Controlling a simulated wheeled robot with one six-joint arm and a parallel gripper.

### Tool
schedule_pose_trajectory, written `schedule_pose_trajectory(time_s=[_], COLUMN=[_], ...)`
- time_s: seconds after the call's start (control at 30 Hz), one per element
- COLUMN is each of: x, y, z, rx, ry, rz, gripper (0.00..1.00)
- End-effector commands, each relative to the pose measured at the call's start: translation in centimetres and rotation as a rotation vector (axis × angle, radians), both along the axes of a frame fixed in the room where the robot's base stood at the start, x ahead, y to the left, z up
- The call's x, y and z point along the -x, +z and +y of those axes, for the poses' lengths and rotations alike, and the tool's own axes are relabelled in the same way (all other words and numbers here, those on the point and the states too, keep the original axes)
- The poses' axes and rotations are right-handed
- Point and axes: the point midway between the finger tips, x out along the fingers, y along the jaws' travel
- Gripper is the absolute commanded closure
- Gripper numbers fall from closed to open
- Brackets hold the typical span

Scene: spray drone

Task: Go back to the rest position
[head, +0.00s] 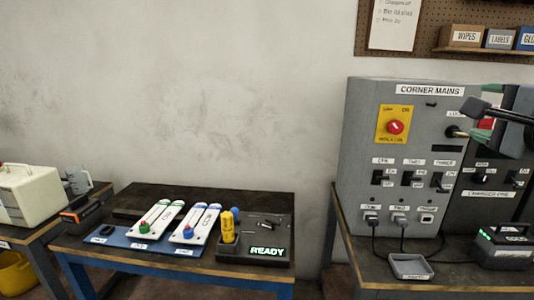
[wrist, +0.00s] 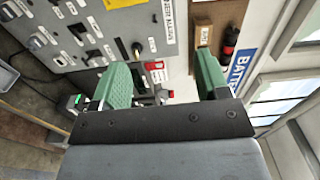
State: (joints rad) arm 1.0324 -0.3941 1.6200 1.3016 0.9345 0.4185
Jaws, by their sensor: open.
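My gripper (wrist: 164,66) is open in the wrist view, with its two green fingers apart and nothing between them. In the head view, part of my gripper (head: 508,118) shows at the right edge, in front of the grey cabinet marked CORNER MAINS (head: 362,120). It covers part of that cabinet's right side. The wrist view is turned sideways and shows the cabinet panel (wrist: 75,60) at the upper left. I cannot tell how far the fingers are from the panel.
A small grey tray (head: 410,267) and a dark charger box (head: 502,250) stand on the right bench. A blue-legged table (head: 160,278) holds white battery-like packs (head: 194,223), a yellow tool (head: 228,224) and a READY pad. A cream container (head: 30,193) stands far left. Bare wall lies between.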

Motion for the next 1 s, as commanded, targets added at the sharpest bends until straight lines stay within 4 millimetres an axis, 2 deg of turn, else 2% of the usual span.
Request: schedule_pose_trajectory(time_s=[0.07,0.17,0.47,0.67,0.77,0.9,1.0], x=[-0.1,-1.1,-3.7,-4.8,-4.6,-2.5,-0.1], y=[0.0,-1.3,-6.2,-11.7,-15.3,-21.2,-24.7], z=[0.1,1.1,4.8,9.1,12.2,17.2,19.6], rx=[0.000,0.018,0.109,0.254,0.377,0.650,0.865], ry=[0.003,0.034,0.147,0.293,0.410,0.644,0.807], rz=[0.001,0.061,0.263,0.482,0.620,0.834,0.948], gripper=[0.31,0.31,0.31,0.31,0.31,0.31,0.31])
